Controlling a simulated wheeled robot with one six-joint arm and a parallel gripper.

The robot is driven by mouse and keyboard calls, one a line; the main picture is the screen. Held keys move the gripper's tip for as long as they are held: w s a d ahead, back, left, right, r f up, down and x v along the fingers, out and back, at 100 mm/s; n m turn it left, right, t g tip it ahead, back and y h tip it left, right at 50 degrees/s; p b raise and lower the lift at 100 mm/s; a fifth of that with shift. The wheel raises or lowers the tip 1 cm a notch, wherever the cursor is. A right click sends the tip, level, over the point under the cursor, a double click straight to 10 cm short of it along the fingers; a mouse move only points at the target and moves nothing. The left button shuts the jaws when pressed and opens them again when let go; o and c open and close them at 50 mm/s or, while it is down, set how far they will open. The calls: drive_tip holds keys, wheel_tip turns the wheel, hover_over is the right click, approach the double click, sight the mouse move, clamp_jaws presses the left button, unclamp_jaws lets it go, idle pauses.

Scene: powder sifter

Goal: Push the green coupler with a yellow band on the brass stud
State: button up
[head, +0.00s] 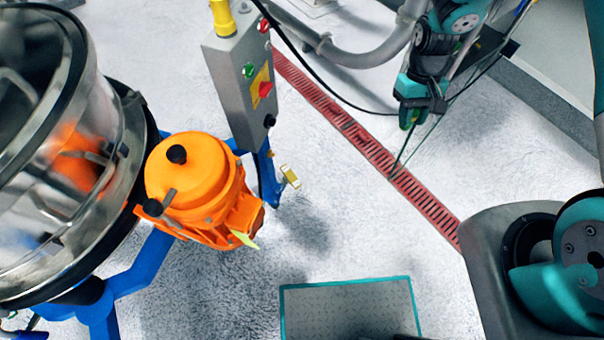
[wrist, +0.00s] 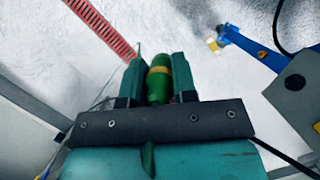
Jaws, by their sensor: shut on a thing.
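The green coupler with a yellow band (wrist: 159,82) sits between the two fingers of my gripper (wrist: 157,72) in the wrist view. My gripper is shut on it. In the head view my gripper (head: 409,122) hangs at the upper right, above the floor, and the coupler is mostly hidden there. The brass stud (head: 290,177) is on the end of a blue bracket below the grey control box, left of and lower than my gripper in the picture. The brass stud also shows in the wrist view (wrist: 213,44), up and right of the coupler and apart from it.
The grey control box (head: 240,85) with coloured buttons stands above the stud. An orange motor (head: 190,180) and a large clear sifter drum (head: 40,190) are at left. A red floor grate (head: 370,148) crosses the middle. A teal-edged panel (head: 345,282) is at the bottom.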

drive_tip(key=w+a+f+n+t+y+b, duration=0.2)
drive_tip(key=a+f+b, duration=0.5)
drive_tip(key=f+b, duration=0.4)
drive_tip(key=w+a+f+n+t+y+b, duration=0.2)
drive_tip(key=a+f+n+y+b, duration=0.2)
drive_tip(key=b, duration=1.8)
drive_tip(key=w+a+f+n+t+y+b, duration=0.2)
drive_tip(key=a+f+y+b, duration=0.5)
drive_tip(key=a+f+b, duration=0.4)
wheel_tip(320, 180, down, 8)
drive_tip(key=n+t+b, duration=0.1)
drive_tip(key=b, duration=0.5)
drive_tip(key=shift+w+r+b, duration=0.2)
drive_tip(key=shift+w+b, duration=0.1)
drive_tip(key=w+a+p, duration=0.1)
drive_tip(key=w+a, duration=0.2)
drive_tip(key=a, duration=0.3)
drive_tip(key=shift+a+p, duration=0.15)
drive_tip(key=shift+p, duration=0.15)
drive_tip(key=shift+w+a, duration=0.3)
drive_tip(key=shift+a, duration=0.55)
drive_tip(key=o, duration=1)
